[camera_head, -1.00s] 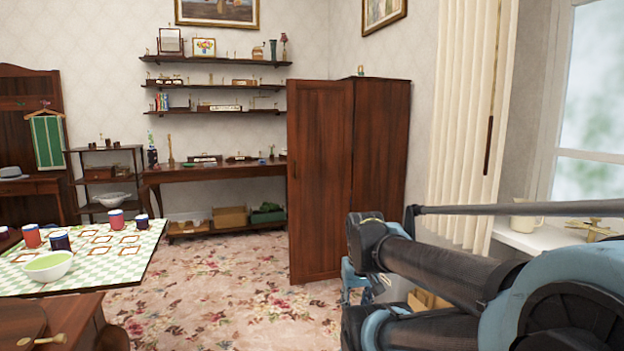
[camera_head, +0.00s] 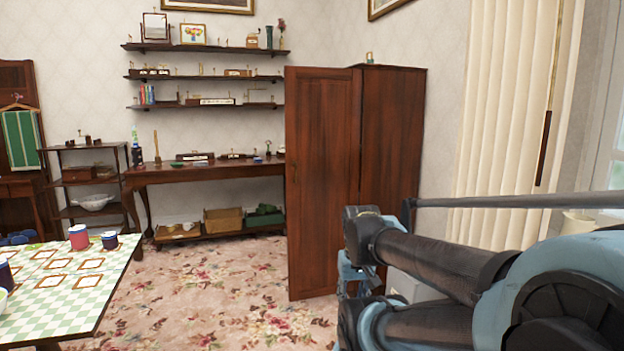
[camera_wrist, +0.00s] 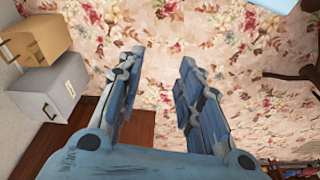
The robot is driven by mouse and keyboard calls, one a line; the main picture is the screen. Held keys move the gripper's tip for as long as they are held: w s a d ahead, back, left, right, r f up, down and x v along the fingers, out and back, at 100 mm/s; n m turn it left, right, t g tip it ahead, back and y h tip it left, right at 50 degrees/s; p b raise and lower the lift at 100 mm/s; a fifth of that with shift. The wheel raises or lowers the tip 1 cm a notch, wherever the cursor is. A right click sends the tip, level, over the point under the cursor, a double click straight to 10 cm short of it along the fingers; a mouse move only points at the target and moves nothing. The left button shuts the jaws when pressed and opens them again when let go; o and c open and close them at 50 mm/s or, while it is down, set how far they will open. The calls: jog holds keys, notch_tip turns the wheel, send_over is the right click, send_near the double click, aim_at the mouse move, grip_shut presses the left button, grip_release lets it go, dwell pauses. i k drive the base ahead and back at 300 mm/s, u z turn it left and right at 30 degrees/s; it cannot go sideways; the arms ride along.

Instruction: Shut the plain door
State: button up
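A tall dark-brown wooden wardrobe (camera_head: 393,150) stands against the back wall, right of centre in the head view. Its plain door (camera_head: 322,185) stands open, swung out toward the room, with a small handle near its left edge. My gripper (camera_wrist: 160,60) is open and empty in the wrist view, its two fingers apart above the floral carpet. In the head view its blue parts (camera_head: 352,278) show just in front of the lower right of the door, partly hidden by my arm. I cannot tell whether it touches the door.
A checkered table (camera_head: 75,310) with cups stands at the left. A long side table (camera_head: 215,172) stands behind, below wall shelves. Flowered carpet (camera_head: 215,300) is clear between. Boxes with handles (camera_wrist: 48,88) lie left of my gripper in the wrist view.

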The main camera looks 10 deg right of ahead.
aim_at(322, 122)
jog(key=i, duration=0.1)
jog(key=z, duration=0.1)
jog(key=k, duration=1.3)
jog(key=z, duration=0.45)
jog(key=i, duration=1.75)
jog(key=u, duration=0.45)
